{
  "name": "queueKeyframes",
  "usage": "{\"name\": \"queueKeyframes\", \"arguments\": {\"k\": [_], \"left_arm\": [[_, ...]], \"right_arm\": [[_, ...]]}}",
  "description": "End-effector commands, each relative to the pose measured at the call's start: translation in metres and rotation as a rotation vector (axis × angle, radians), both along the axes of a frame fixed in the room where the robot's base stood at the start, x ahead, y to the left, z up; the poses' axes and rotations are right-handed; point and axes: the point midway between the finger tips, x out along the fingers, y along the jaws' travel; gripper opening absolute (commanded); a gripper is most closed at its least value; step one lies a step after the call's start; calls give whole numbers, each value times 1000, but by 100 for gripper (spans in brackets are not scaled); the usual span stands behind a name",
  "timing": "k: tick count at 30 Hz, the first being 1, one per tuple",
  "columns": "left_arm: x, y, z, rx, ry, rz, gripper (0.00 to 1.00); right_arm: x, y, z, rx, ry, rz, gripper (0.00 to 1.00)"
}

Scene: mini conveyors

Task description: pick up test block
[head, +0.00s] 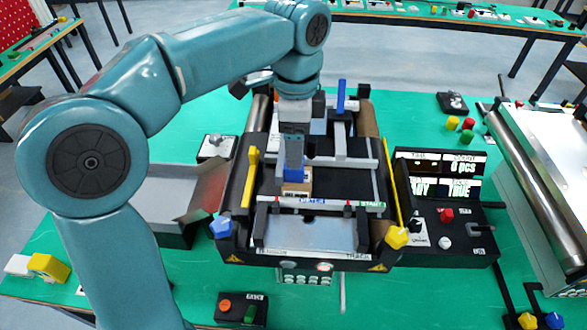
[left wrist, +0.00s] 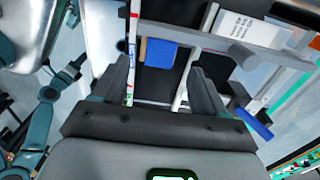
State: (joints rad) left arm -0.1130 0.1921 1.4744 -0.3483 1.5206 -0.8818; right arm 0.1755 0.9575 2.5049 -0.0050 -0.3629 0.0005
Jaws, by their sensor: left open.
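A small block with a blue part (head: 294,172) and a tan part (head: 296,187) sits on the dark belt of the mini conveyor (head: 262,222); I take it to be the test block. In the left wrist view the blue part (left wrist: 161,56) shows between my fingers, with a tan strip along its left side. My left gripper (head: 293,158) is open, pointing down over the belt at the block. In the left wrist view its two fingers (left wrist: 160,75) stand apart on either side of the block. I cannot tell the exact height gap. My right gripper is not in view.
A labelled bar (head: 318,203) crosses in front. A control box with displays (head: 440,190) stands to the right, a grey chute (head: 175,195) to the left.

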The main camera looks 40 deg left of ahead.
Motion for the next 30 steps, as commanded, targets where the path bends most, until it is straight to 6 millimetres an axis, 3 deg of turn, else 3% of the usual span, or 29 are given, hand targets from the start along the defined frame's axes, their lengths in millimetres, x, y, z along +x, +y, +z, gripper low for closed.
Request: {"name": "queueKeyframes", "arguments": {"k": [12, 20, 21, 26, 30], "left_arm": [[1, 6, -51, -1, 1, 0, 72], [1, 5, -55, 0, -1, -1, 72], [1, 5, -55, 0, -1, -1, 66], [1, 5, -55, 0, -1, -1, 14], [1, 5, -55, 0, -1, -1, 11]], "right_arm": [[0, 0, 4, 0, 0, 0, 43], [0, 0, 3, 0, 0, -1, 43], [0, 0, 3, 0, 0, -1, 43], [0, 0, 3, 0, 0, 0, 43], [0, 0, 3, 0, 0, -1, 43]]}}
